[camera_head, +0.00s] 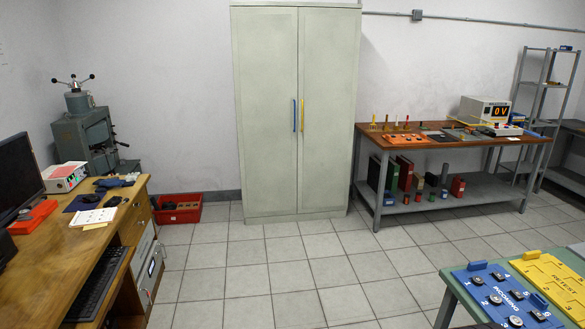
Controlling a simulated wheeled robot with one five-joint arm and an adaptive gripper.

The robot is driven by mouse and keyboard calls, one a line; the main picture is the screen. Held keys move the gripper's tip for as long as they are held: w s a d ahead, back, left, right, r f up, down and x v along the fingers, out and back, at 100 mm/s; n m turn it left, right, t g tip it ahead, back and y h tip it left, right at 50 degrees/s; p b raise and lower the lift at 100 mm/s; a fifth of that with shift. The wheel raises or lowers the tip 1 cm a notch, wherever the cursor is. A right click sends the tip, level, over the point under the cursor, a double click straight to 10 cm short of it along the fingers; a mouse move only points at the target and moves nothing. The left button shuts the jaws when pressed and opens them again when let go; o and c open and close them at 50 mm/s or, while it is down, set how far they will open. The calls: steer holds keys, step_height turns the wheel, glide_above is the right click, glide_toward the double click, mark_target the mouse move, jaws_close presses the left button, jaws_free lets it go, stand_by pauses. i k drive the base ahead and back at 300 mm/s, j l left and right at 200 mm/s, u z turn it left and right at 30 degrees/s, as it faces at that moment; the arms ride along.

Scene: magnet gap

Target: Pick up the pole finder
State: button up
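I cannot make out for certain which object is the pole finder. Small objects lie in several places: dark and blue items on the wooden desk (127,225), small tools and an orange tray (402,138) on the far workbench (446,146), and round metal pieces on the blue board (488,290) at the lower right. My gripper is not in view.
A tall closed cabinet (265,110) stands against the back wall. A red crate (178,209) sits on the floor beside the desk. A yellow board (552,283) lies beside the blue one on the near table. The tiled floor (290,270) in the middle is clear.

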mark_target(374, 118)
steer(key=i+u, duration=0.15)
steer(key=i, duration=1.65)
steer(key=i+l, duration=0.15)
steer(key=i, duration=0.4)
steer(key=i+l, duration=0.2)
steer(key=i, duration=0.3)
steer(key=i+l+u, duration=0.1)
steer(key=i, duration=0.45)
steer(key=i+l, duration=0.2)
steer(key=l, duration=0.2)
steer(key=i+l, duration=0.15)
steer(key=l, duration=0.25)
steer(key=i+l+z, duration=0.1)
steer(key=l, duration=0.25)
steer(key=l+z, duration=0.25)
steer(key=l, duration=0.4)
steer(key=l+z, duration=0.25)
steer(key=l, duration=0.4)
